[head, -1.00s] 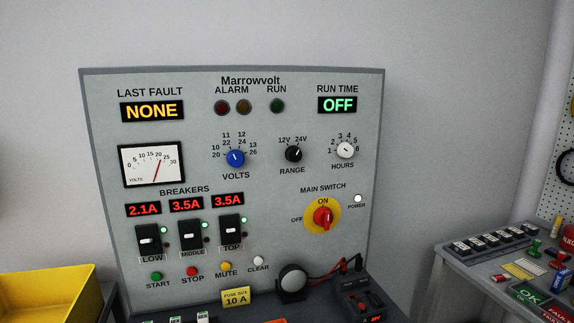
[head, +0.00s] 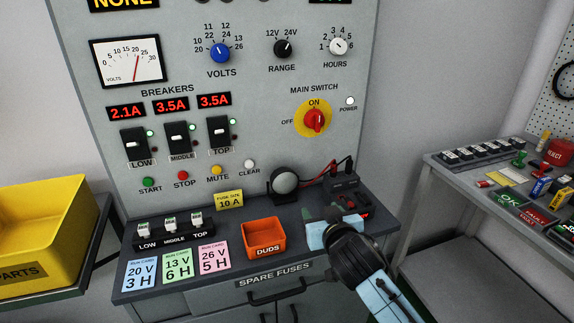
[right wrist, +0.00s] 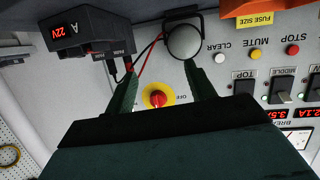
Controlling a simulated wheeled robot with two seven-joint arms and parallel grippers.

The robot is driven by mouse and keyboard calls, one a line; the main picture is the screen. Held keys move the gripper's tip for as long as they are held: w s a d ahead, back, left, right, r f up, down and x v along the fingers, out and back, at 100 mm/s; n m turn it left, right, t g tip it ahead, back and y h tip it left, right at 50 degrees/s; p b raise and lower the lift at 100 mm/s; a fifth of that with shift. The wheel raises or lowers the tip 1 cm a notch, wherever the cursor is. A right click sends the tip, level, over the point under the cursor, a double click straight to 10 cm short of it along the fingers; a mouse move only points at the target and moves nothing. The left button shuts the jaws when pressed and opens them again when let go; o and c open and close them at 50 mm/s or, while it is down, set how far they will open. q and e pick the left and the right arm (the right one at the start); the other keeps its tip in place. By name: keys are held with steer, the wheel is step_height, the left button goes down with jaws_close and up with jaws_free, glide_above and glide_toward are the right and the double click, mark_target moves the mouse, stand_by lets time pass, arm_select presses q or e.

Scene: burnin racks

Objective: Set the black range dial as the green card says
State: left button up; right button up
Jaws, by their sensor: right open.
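The black range dial (head: 282,48) is on the upper panel between the VOLTS and HOURS dials, marked 12V and 24V. Its white mark appears to point up and right, toward 24V. The green card (head: 178,264) lies on the bench's front left between a blue and a pink card and reads 13 V, 6 H. My right gripper (head: 341,212) is open and empty over the bench's right side, well below and right of the dial. The right wrist view shows its spread fingers (right wrist: 163,82) with the panel, upside down, beyond. My left gripper is not in view.
The blue VOLTS dial (head: 220,53) and white HOURS dial (head: 338,46) flank the range dial. The red main switch (head: 315,120) is below. A round black-rimmed device (head: 284,182), a black meter (head: 345,183) with leads and an orange DUDS bin (head: 264,238) stand on the bench.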

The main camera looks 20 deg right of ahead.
steer(key=w+r+t, duration=0.2)
steer(key=w+r, duration=0.1)
steer(key=r, duration=0.4)
steer(key=w+r+t, duration=0.3)
steer(key=r, duration=0.5)
steer(key=t+y, duration=0.2)
steer(key=t, duration=0.1)
glide_toward(285, 53)
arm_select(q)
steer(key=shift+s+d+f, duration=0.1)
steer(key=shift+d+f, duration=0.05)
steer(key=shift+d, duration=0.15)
arm_select(e)
steer(key=shift+n, duration=0.4)
steer(key=x, duration=0.8)
steer(key=shift+w+r, duration=0.15)
steer(key=shift+w, duration=0.1)
